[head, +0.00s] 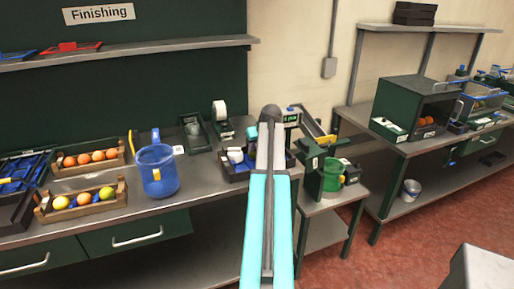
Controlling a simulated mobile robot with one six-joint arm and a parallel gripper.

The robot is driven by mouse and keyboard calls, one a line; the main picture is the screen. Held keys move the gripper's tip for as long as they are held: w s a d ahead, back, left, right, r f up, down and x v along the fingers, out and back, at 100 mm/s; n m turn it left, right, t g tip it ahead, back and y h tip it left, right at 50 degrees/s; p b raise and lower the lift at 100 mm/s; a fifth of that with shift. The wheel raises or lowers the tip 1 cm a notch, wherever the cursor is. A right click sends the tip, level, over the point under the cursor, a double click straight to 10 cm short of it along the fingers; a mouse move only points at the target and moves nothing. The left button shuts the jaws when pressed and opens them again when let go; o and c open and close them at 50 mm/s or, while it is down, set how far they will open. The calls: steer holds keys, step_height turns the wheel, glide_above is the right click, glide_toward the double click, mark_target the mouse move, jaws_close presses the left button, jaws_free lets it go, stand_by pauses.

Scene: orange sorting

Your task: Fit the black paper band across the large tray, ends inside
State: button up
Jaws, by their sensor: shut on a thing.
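My arm stretches up the middle of the view toward the bench, and its far end bends down behind itself. My gripper's fingers cannot be made out there, nor anything held in them. Two wooden trays of fruit stand at the left of the bench. The rear tray (59,173) holds a row of orange fruit. The front tray (84,212) holds yellow, orange and green fruit. I cannot tell which is the large one. I cannot make out a black paper band on either tray or elsewhere on the bench.
A blue jug (157,179) stands right of the trays. A tape dispenser (221,121) is further back. A green mug (333,174) stands by a dark stand on a lower side table (318,205). A dark cabinet (405,100) sits on the right bench.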

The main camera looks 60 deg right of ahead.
steer(key=shift+f, duration=0.6)
stand_by(0.7)
steer(key=o, duration=1.5)
steer(key=shift+r, duration=0.15)
steer(key=shift+r+p, duration=1.8)
steer(key=shift+r, duration=2.05)
